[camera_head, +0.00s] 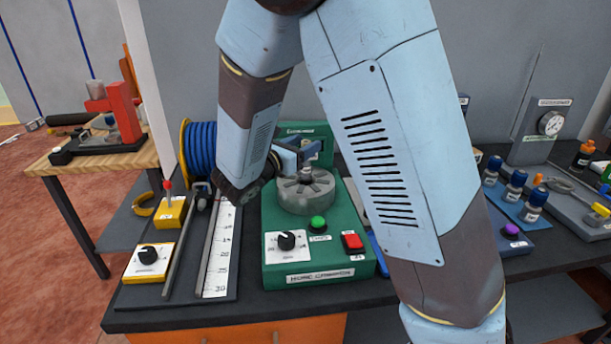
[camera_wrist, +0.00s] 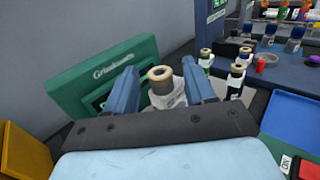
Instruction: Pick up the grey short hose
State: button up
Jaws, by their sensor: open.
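My gripper (camera_wrist: 166,80) is open, with its two blue fingers on either side of a short pale grey piece (camera_wrist: 168,99) with a brass-coloured ring on top. The fingers look apart from it. I cannot tell for sure that this piece is the grey short hose. In the head view my gripper (camera_head: 298,152) is above the round grey crimping head of the green machine (camera_head: 351,218), in front of its green back panel. My arm hides part of the bench there.
A blue hose coil (camera_head: 199,150), a ruler strip (camera_head: 217,250) and a yellow dial box (camera_head: 149,262) lie left of the machine. Blue-capped bottles (camera_head: 515,185) stand on the right.

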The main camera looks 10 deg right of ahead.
jog(key=shift+w+d, duration=0.45)
jog(key=shift+d, duration=0.05)
grip_shut()
dwell(0.4)
